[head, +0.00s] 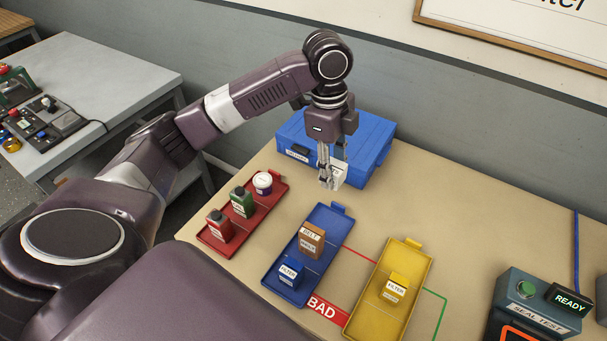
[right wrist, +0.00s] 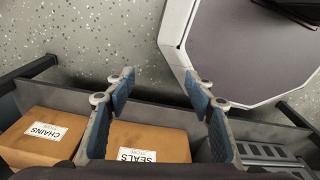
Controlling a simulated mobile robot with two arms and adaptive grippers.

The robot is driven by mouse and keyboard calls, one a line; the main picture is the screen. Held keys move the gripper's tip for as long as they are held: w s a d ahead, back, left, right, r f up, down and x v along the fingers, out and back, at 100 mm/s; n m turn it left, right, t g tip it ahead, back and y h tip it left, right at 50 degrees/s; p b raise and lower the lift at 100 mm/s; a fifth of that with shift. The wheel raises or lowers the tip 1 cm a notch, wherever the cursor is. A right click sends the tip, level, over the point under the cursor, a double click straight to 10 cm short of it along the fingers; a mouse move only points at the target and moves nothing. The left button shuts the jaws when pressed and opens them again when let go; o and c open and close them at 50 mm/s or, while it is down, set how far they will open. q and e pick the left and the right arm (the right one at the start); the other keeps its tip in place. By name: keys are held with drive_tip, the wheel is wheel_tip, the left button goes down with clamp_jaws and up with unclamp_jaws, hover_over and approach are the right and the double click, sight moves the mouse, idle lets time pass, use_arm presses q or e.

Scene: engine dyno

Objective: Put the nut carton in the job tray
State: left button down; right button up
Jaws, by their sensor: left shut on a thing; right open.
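My left gripper (head: 331,181) is shut on a small white carton (head: 340,173) with a dark label, taken to be the nut carton; its label is too small to read. It is held above the table, in front of the blue case. Three trays lie on the table: a red tray (head: 271,207), a blue tray (head: 331,224) and a yellow tray (head: 407,262). No tray shows a readable job label. My right gripper (right wrist: 160,88) is open and empty in the right wrist view, above cardboard boxes.
The red tray holds a red bottle (head: 219,226), green bottle (head: 241,203) and white tub (head: 263,183). The blue tray holds belt (head: 312,240) and filter (head: 290,272) boxes; the yellow, a filter box (head: 395,288). A blue case (head: 372,143) stands behind; a seal tester (head: 535,305) stands right.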

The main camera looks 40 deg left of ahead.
use_arm(q)
drive_tip(key=p, duration=0.2)
hover_over(329, 226)
drive_tip(key=f, duration=1.3)
drive_tip(key=shift+a+f, duration=0.2)
drive_tip(key=shift+f, duration=0.45)
wheel_tip(329, 226, down, 4)
drive_tip(key=shift+f, duration=0.2)
use_arm(e)
wheel_tip(329, 226, up, 2)
drive_tip(key=shift+d+r, duration=0.1)
drive_tip(key=shift+r, duration=0.15)
drive_tip(key=shift+d, duration=0.1)
use_arm(q)
drive_tip(key=shift+f, duration=0.15)
drive_tip(key=c, duration=1.7)
unclamp_jaws()
use_arm(e)
drive_tip(key=shift+d, duration=0.25)
use_arm(q)
drive_tip(key=shift+o, duration=0.2)
wheel_tip(329, 226, up, 12)
drive_tip(key=a+b, duration=0.1)
drive_tip(key=shift+a, duration=0.2)
use_arm(e)
drive_tip(key=shift+a+f, duration=0.25)
drive_tip(key=shift+f, duration=0.55)
